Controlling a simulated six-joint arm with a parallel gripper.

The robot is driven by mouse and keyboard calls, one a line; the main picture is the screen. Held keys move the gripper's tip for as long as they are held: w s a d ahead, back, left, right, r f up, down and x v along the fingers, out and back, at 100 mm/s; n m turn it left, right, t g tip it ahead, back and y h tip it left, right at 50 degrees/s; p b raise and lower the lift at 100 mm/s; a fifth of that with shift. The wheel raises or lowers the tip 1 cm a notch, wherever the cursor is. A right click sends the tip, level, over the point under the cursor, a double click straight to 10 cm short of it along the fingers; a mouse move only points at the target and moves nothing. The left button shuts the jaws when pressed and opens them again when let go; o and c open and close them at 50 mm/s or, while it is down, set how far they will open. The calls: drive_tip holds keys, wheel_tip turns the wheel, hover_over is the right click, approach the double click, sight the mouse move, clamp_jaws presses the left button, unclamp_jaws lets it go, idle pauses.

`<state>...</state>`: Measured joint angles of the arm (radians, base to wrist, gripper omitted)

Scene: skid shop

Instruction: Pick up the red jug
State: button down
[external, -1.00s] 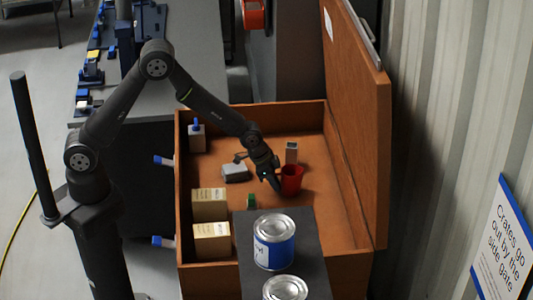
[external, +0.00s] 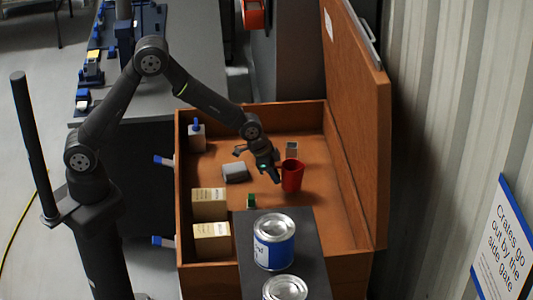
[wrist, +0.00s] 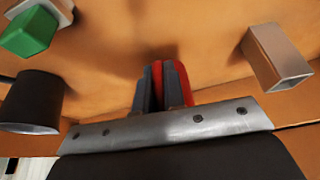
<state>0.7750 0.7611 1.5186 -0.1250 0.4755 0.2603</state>
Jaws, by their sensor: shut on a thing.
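The red jug (external: 292,175) is inside the open orange-brown crate (external: 350,232), right of the crate's middle. My gripper (external: 276,177) comes down from the left and is shut on the jug at its left side. The jug looks upright and appears a little above the crate floor. In the wrist view the red of the jug (wrist: 184,85) shows beside the dark grey fingers (wrist: 150,88); most of the jug is hidden there.
Blue-labelled cans (external: 274,242) stand on a dark board in front. The raised lid (external: 358,130) borders the right.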

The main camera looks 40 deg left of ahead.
drive_tip(key=s+d+r, duration=0.3)
drive_tip(key=s+r, duration=0.5)
drive_tip(key=s, duration=0.3)
drive_tip(key=shift+s, duration=0.15)
idle(0.5)
idle(1.2)
